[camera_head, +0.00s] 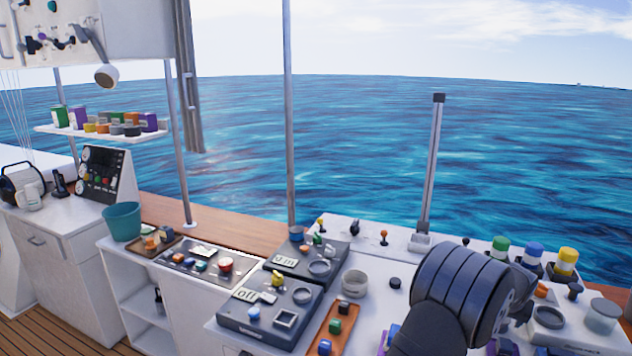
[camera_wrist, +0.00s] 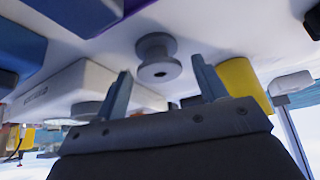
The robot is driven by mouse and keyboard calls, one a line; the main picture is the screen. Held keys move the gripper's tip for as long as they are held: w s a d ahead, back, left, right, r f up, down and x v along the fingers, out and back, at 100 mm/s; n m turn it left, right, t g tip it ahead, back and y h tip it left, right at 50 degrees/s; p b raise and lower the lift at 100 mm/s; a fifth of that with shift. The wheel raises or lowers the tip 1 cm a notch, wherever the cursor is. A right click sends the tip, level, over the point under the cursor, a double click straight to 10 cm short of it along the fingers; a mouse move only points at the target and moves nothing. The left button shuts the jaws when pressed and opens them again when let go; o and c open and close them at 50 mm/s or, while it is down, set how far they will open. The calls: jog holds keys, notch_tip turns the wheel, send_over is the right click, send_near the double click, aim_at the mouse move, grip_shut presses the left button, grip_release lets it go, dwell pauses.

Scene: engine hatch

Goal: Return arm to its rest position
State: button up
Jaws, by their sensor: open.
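My gripper (camera_wrist: 163,98) shows in the wrist view with its two grey fingers spread apart and nothing held between them. A grey round spool-like knob (camera_wrist: 158,58) on a white surface lies beyond the gap between the fingers. In the head view my dark arm (camera_head: 465,290) is over the right part of the white console, and it hides part of the console. The fingertips cannot be made out in the head view.
A yellow cylinder (camera_wrist: 243,83) is close to the right finger, and a white box (camera_wrist: 75,90) is to the left. The console holds boxes (camera_head: 270,312), a wooden tray (camera_head: 345,335), and green, blue and yellow capped knobs (camera_head: 534,252). A post (camera_head: 432,165) rises behind my arm.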

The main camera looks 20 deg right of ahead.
jog(key=shift+x, duration=0.8)
jog(key=shift+a+r, duration=0.1)
jog(key=shift+r, duration=1.4)
jog(key=shift+f, duration=0.1)
